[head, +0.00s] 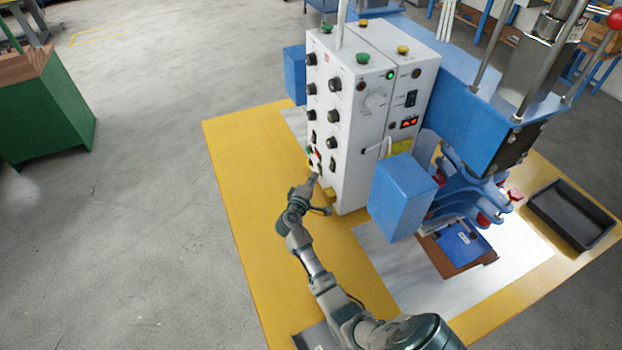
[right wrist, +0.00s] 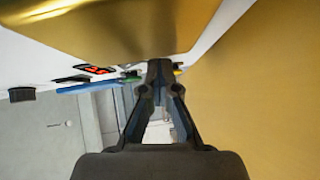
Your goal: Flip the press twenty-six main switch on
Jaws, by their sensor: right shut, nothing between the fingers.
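The press's white control box (head: 345,120) stands on the yellow table, with several black knobs on its left face. Low on that face is a small red switch (head: 317,155); a red part in a dark frame also shows in the right wrist view (right wrist: 95,69). The front face has a black rocker (head: 411,98) above a red-lit part (head: 409,123). No readable label tells which is the main switch. My right gripper (head: 315,178) is shut and empty, at the lower left face just below the red switch; contact is unclear. Its fingertips (right wrist: 160,70) meet in the wrist view. My left gripper is out of view.
The yellow table (head: 240,150) is clear left of the box. A blue block (head: 401,195) and the blue press (head: 460,100) stand right of it. A black tray (head: 571,215) lies at the right edge. A green cabinet (head: 45,120) stands at the far left.

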